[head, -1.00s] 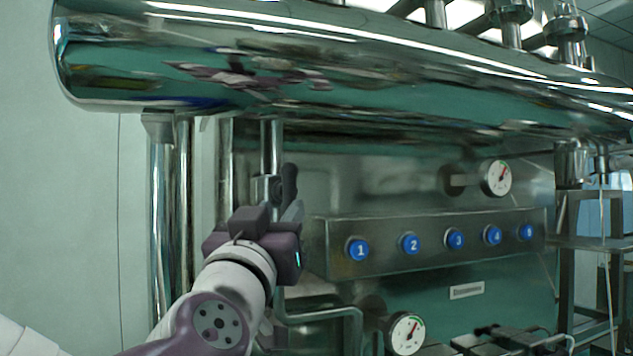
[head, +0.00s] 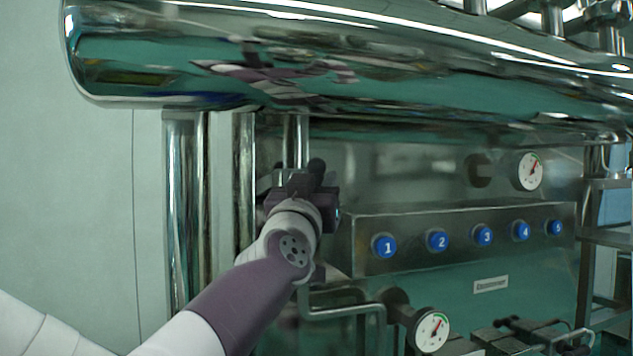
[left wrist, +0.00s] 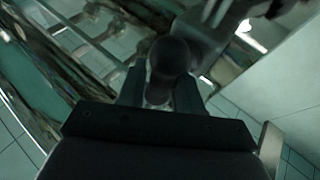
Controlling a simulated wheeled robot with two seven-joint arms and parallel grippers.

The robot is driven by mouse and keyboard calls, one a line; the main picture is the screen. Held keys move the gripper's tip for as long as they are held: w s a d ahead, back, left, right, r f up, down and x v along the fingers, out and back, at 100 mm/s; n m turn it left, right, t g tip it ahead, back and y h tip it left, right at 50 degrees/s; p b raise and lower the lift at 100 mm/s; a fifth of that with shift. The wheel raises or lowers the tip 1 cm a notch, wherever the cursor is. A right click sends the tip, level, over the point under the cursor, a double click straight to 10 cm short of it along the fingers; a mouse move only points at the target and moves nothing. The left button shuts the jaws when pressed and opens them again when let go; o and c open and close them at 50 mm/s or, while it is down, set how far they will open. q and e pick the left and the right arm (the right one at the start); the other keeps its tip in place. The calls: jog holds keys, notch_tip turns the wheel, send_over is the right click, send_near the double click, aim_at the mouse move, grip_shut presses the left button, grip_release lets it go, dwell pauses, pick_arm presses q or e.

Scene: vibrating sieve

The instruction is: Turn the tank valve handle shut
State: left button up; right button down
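The dark valve handle (head: 316,167) stands at a metal pipe under the big tank (head: 350,60), left of the button panel in the head view. My left gripper (head: 307,178) reaches up to it and covers its lower part. In the left wrist view the handle's round dark end (left wrist: 169,56) shows beyond the fingertips. The two fingers of my left gripper (left wrist: 159,88) lie close on either side of the handle's stem and appear shut on it. The valve body is mostly hidden behind the gripper. My right gripper is not in view.
A steel panel with several blue numbered buttons (head: 438,241) stands just right of my left gripper. A bent pipe (head: 345,310) and a gauge (head: 432,331) are below it. Vertical steel pipes (head: 185,220) stand left of the gripper.

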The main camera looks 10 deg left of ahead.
pick_arm(q)
jog(key=shift+d, duration=0.15)
jog(key=shift+c, duration=0.2)
jog(key=shift+a, duration=0.25)
grip_shut()
jog(key=shift+d, duration=0.1)
